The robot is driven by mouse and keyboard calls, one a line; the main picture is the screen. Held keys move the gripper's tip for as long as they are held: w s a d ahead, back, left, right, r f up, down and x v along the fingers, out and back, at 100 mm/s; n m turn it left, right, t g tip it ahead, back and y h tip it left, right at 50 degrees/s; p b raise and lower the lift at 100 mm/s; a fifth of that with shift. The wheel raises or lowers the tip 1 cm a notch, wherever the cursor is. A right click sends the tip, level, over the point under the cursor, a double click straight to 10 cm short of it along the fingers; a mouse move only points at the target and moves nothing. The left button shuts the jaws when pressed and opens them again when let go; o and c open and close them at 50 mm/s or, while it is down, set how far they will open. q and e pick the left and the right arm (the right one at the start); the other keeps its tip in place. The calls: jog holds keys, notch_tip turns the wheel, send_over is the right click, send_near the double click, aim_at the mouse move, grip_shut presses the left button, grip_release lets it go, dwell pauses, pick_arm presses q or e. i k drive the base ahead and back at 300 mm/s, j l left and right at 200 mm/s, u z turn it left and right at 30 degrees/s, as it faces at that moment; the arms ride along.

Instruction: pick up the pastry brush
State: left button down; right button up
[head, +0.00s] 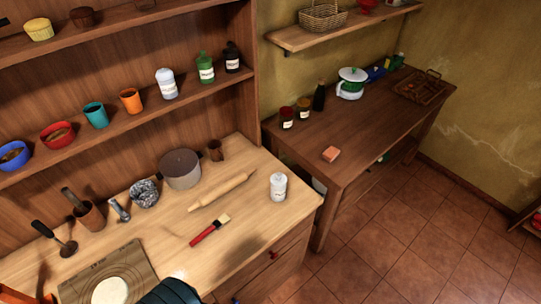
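The pastry brush (207,232) lies flat on the light wooden counter in the head view, near its front edge. It has a red handle pointing to the lower left and pale bristles pointing to the upper right. Nothing touches or covers it.
A rolling pin (221,191) lies behind the brush, and a white jar (278,186) stands to its right. A pot (180,169), a mottled mortar (144,194) and a board with dough (108,278) are also on the counter (160,240). The counter around the brush is clear.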

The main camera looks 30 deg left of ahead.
aim_at(219, 222)
jog(key=u, duration=1.9)
